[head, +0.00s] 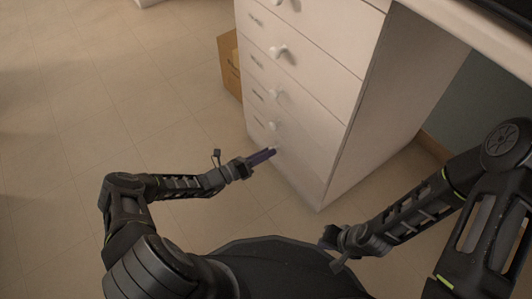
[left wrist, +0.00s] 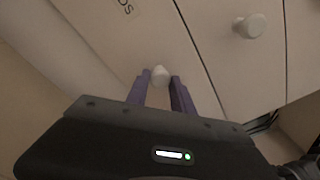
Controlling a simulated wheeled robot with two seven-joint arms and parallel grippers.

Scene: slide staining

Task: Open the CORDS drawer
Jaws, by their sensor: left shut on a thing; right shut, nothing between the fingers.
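The white drawer cabinet (head: 315,110) stands in the upper middle of the head view, with a column of drawers and round white knobs. The drawer looks flush in the head view. My right gripper (head: 336,262) is shut and empty, low in the head view, away from the cabinet.
Another knob (left wrist: 250,26) shows on the neighbouring drawer front in the left wrist view. A cardboard box (head: 229,65) stands beside the cabinet. A white desk top (head: 480,35) overhangs at the upper right. The tiled floor (head: 110,90) to the left is clear.

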